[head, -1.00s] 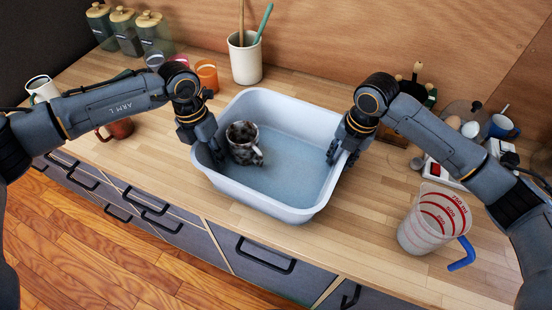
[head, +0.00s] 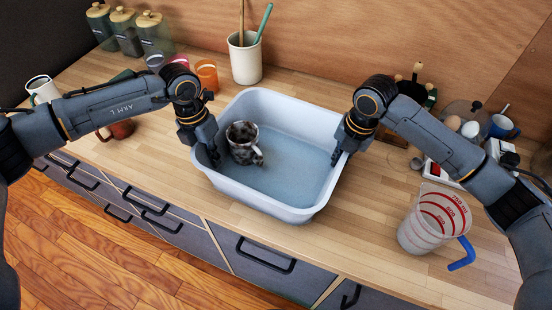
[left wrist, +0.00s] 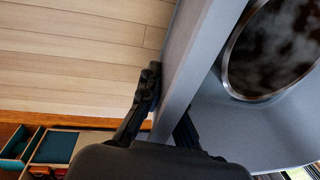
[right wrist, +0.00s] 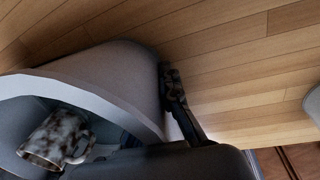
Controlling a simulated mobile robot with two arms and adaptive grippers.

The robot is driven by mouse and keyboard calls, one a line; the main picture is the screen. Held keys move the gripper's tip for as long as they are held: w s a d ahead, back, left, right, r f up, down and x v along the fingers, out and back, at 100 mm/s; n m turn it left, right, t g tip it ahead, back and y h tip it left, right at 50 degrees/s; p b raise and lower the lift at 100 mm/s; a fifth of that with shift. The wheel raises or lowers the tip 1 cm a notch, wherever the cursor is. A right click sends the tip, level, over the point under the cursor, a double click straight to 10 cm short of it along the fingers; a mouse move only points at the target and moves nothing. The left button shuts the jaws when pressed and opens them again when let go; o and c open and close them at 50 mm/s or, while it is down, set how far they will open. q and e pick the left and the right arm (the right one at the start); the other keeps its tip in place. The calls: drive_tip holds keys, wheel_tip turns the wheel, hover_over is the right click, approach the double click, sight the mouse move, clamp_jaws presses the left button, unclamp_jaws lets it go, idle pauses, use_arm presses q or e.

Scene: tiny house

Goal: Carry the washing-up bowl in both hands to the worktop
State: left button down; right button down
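The pale blue-grey washing-up bowl (head: 262,208) rests on the wooden worktop (head: 375,240). A dark mottled mug (head: 243,143) stands inside it towards the left; it also shows in the left wrist view (left wrist: 270,50) and the right wrist view (right wrist: 55,140). My left gripper (head: 207,155) is shut on the bowl's left wall, one finger outside and one inside. My right gripper (head: 341,157) is shut on the right wall in the same way. In the right wrist view the outer finger (right wrist: 175,90) lies against the wall; the inner finger is mostly hidden.
A measuring jug (head: 425,228) with a blue handle stands to the bowl's right. A utensil crock (head: 245,58) stands behind it, with an orange cup (head: 207,76) nearby. A red-brown mug (head: 120,128) is under my left arm. Clutter with a blue mug (head: 502,127) lies back right.

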use_arm(q)
drive_tip(key=shift+w+r, duration=0.15)
drive_tip(key=shift+r, duration=0.05)
use_arm(e)
drive_tip(key=shift+w+r, duration=0.1)
drive_tip(key=shift+r, duration=0.05)
